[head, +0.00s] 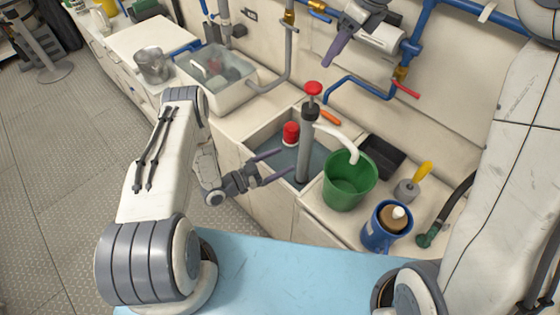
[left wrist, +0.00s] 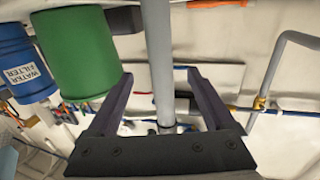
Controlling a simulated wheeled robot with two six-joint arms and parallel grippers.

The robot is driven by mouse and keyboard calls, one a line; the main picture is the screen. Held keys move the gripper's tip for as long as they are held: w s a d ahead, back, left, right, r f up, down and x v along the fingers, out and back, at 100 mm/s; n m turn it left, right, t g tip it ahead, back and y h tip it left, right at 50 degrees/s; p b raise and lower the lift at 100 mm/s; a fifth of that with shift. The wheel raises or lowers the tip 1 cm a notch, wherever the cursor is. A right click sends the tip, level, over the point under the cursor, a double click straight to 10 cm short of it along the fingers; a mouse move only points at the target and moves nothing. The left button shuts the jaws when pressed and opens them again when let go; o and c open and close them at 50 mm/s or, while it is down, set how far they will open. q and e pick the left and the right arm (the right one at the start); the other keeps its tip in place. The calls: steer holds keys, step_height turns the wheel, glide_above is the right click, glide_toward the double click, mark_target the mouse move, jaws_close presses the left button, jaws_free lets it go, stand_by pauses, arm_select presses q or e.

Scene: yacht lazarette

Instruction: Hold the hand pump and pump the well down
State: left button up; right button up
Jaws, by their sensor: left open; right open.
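The hand pump (head: 305,150) is a grey upright tube with a red knob on top. It stands in the well (head: 256,138), an open white compartment with greyish water. Its pale spout hose (head: 342,137) bends over the green bucket (head: 347,183). My left gripper (head: 286,161) is open, fingertips just left of the tube and apart from it. In the left wrist view the tube (left wrist: 157,55) runs between the two fingers; the bucket (left wrist: 78,55) is beside it. My right gripper (head: 318,38) is open and empty, high up near the back wall.
A red cylinder (head: 291,132) is in the well. Right of the bucket are a blue container (head: 380,236), a black tray (head: 379,158) and a yellow-handled tool (head: 412,182). Blue pipes (head: 357,84) run along the wall.

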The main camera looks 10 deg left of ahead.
mark_target(300, 152)
arm_select(q)
steer(key=x, duration=1)
steer(key=shift+w+d+r, duration=0.1)
steer(key=shift+d+r, duration=0.05)
jaws_close()
